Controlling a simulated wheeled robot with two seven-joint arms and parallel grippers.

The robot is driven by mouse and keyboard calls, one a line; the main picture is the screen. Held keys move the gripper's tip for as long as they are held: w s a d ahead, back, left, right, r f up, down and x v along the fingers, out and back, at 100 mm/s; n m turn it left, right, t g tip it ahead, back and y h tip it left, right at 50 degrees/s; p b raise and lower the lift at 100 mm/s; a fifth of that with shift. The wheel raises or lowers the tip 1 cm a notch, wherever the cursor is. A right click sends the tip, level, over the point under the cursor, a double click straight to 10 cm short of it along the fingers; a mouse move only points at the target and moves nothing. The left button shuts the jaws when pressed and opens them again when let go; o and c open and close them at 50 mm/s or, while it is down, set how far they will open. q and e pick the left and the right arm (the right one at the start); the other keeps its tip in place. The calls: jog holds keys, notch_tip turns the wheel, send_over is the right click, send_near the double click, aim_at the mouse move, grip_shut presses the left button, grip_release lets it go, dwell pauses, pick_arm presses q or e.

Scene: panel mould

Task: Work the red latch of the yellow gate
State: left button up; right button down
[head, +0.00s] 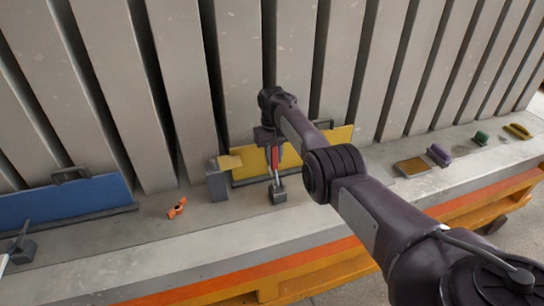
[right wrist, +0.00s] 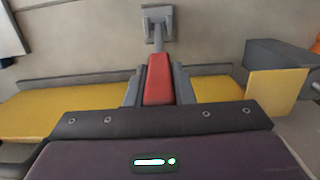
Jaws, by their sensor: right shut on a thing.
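The yellow gate (head: 252,169) stands upright on the ledge against the grey panels. Its red latch (head: 276,156) has a grey rod running down to a small grey block (head: 278,193) on the ledge. My right gripper (head: 273,150) reaches in from the right and is shut on the red latch. In the right wrist view, the red latch (right wrist: 158,82) lies between the two grey fingers, with the yellow gate (right wrist: 50,112) on both sides. Part of the gate is hidden behind my arm. My left gripper is not in view.
A grey post (head: 218,184) with a yellow plate stands left of the gate. A blue gate (head: 66,203) and an orange piece (head: 177,208) are further left. A tan block (head: 412,167), purple piece (head: 439,155) and green piece (head: 481,138) lie on the ledge to the right.

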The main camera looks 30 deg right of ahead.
jog(key=shift+f, duration=0.1)
dwell(0.3)
jog(key=c, duration=1.5)
grip_release()
jog(key=shift+c, duration=0.2)
jog(key=o, duration=0.3)
jog(key=shift+w, duration=0.1)
notch_tip(320, 180, up, 8)
jog(key=p, duration=0.2)
jog(key=shift+w+f+p, duration=0.15)
jog(key=shift+w+p, duration=0.15)
jog(key=shift+w, duration=0.05)
